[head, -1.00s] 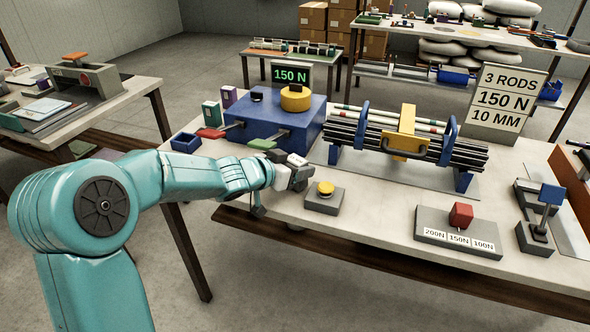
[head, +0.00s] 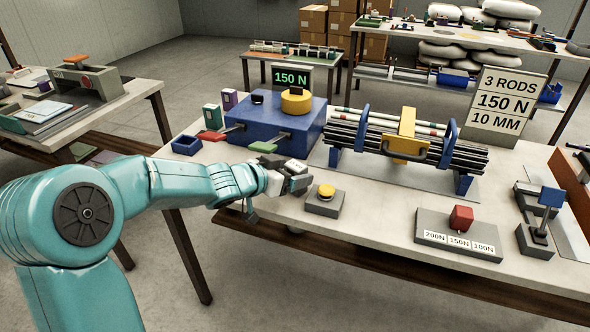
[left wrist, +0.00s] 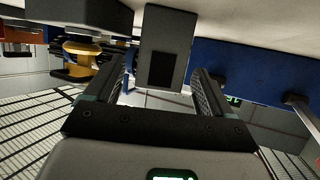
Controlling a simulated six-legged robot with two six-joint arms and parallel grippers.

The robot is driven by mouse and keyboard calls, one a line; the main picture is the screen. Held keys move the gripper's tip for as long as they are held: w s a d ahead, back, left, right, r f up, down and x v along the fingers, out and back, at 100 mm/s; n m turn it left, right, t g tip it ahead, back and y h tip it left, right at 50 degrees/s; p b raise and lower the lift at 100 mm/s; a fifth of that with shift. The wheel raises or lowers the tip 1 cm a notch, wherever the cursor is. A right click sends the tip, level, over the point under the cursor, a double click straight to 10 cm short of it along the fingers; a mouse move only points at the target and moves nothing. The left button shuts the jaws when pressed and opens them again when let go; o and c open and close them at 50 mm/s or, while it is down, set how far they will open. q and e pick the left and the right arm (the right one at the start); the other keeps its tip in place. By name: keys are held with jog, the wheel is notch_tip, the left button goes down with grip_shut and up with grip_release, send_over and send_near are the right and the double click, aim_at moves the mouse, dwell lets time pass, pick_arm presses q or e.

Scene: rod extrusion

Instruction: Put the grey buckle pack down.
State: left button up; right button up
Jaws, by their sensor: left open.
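My left gripper (head: 298,183) is over the front part of the table, just left of the yellow push button. In the left wrist view its two fingers (left wrist: 162,92) stand apart. A grey block with a dark patch, which looks like the grey buckle pack (left wrist: 171,36), shows between and beyond the fingertips. Its far end meets the pale table surface, which is at the top of that tilted view. I see a gap beside the left finger; contact at the right finger is unclear. In the head view I cannot separate the pack from the gripper. My right gripper is not seen.
The yellow button (head: 326,190) on its grey base stands close right of the gripper. The blue machine (head: 270,128) and rod bundle (head: 370,140) stand behind. A red selector block (head: 461,217) is farther right. Free table lies between button and selector.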

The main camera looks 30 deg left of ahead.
pick_arm(q)
jog(key=p+v, duration=0.3)
jog(key=v, duration=0.7)
jog(key=shift+s, duration=0.1)
